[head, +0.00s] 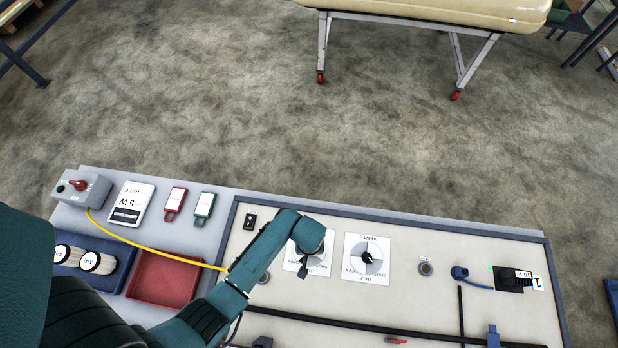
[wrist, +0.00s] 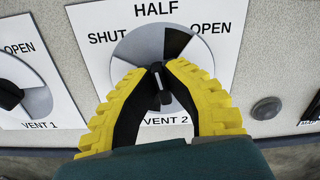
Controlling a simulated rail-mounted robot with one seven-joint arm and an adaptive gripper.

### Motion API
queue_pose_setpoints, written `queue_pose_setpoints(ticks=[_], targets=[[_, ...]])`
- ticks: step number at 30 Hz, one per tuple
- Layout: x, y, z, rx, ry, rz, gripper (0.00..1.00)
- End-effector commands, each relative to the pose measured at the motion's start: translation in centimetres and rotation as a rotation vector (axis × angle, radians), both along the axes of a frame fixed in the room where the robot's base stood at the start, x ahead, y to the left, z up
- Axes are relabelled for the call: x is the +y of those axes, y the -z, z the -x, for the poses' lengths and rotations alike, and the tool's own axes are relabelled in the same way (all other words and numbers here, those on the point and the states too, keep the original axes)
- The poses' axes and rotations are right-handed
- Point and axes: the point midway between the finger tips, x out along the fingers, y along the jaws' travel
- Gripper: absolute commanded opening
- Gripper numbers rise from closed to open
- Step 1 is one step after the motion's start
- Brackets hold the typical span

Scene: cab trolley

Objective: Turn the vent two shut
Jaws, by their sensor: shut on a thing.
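The vent two dial (wrist: 135,45) is a grey disc on a white plate marked SHUT at left, HALF at top and OPEN at right in the wrist view. A dark wedge on it lies between HALF and OPEN. My gripper (wrist: 158,80) has its yellow-backed fingers closed on the black vent two knob (wrist: 157,77). The fingers hide most of the knob, so I cannot tell exactly where it points. In the head view my gripper (head: 307,262) covers part of the vent two plate (head: 290,265).
The vent one plate (head: 353,274) with its black knob (head: 367,258) is right beside vent two. A round grey button (head: 426,268) and a blue plug (head: 460,273) lie farther right. A red tray (head: 160,280) and yellow cable (head: 150,247) are at left.

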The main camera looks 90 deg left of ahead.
Motion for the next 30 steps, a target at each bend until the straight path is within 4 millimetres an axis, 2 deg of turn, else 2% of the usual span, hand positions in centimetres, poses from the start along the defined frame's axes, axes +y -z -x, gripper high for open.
queue_pose_setpoints(ticks=[15,22,30], targets=[[0.03,-0.02,-0.3,0.002,-0.442,0.001,0.0],[0.04,0.09,-0.35,0.003,-0.557,0.001,0.0],[0.09,0.16,-0.39,0.002,-0.612,0.0,0.0]])
